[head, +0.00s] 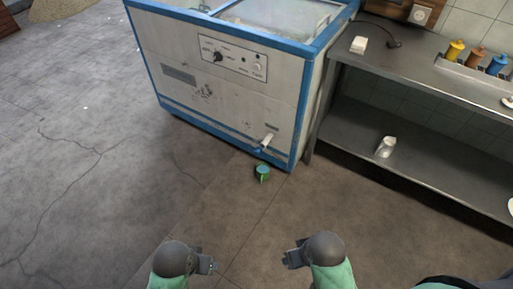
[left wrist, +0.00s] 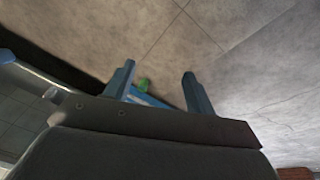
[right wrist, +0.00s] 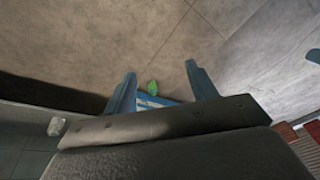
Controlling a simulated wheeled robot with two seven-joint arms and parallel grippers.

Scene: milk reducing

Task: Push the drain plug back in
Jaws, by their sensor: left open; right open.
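A white drain spout or plug (head: 267,141) sticks out low at the right end of the front of a white and blue freezer-like machine (head: 225,75). I cannot tell how far in it sits. A green cup (head: 262,173) stands on the floor just below it. The cup also shows small in the left wrist view (left wrist: 144,85) and the right wrist view (right wrist: 153,87). My left gripper (head: 211,266) and my right gripper (head: 288,259) are both open and empty, apart from the machine, near the bottom of the head view.
A steel counter (head: 430,75) with a lower shelf stands right of the machine. A white cup (head: 386,147) is on that shelf. Coloured bottles (head: 475,58) and a white block (head: 358,45) are on top.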

